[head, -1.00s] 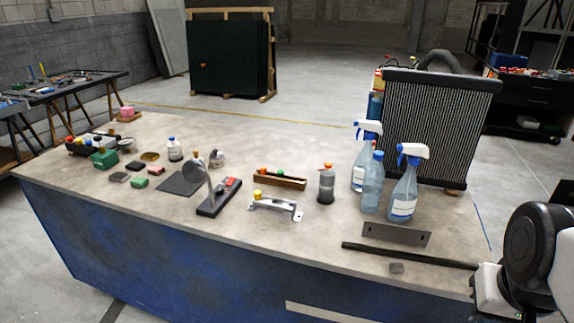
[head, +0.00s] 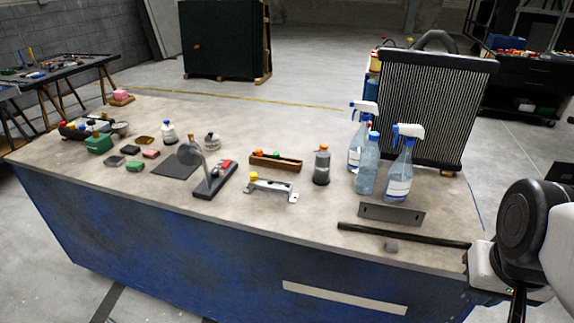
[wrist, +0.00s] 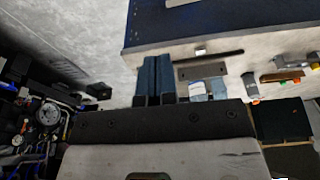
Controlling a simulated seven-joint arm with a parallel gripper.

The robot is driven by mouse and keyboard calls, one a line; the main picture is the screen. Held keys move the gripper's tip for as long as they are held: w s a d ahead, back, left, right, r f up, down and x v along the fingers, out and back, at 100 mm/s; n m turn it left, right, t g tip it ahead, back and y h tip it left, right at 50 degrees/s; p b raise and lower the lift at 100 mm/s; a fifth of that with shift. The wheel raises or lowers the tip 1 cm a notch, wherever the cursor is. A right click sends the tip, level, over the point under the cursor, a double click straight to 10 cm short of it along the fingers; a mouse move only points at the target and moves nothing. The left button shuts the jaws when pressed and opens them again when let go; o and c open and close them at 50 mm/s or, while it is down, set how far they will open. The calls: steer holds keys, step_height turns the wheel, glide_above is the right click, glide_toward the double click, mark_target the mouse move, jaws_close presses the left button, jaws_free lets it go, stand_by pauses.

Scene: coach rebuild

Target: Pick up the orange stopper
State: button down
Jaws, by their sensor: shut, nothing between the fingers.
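Small orange pieces show in two places in the head view. One is an orange cap (head: 323,147) on top of a grey bottle (head: 321,168), and it also shows in the wrist view (wrist: 255,101). Another orange piece (head: 260,153) sits in a narrow wooden tray (head: 275,165) along with a green one. I cannot tell from these frames which is the stopper. My gripper (wrist: 157,57) shows in the wrist view with its two fingers side by side, shut and empty. It appears well apart from the orange pieces. The head view does not show its fingers.
Spray bottles (head: 398,178) and a tall finned radiator (head: 432,110) stand right of the grey bottle. A dark bar (head: 400,235) and a metal plate (head: 391,214) lie near the front edge. A metal bracket (head: 268,188) lies before the tray.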

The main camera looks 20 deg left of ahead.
steer(key=c, duration=1.8)
jaws_free()
steer(key=o, duration=1)
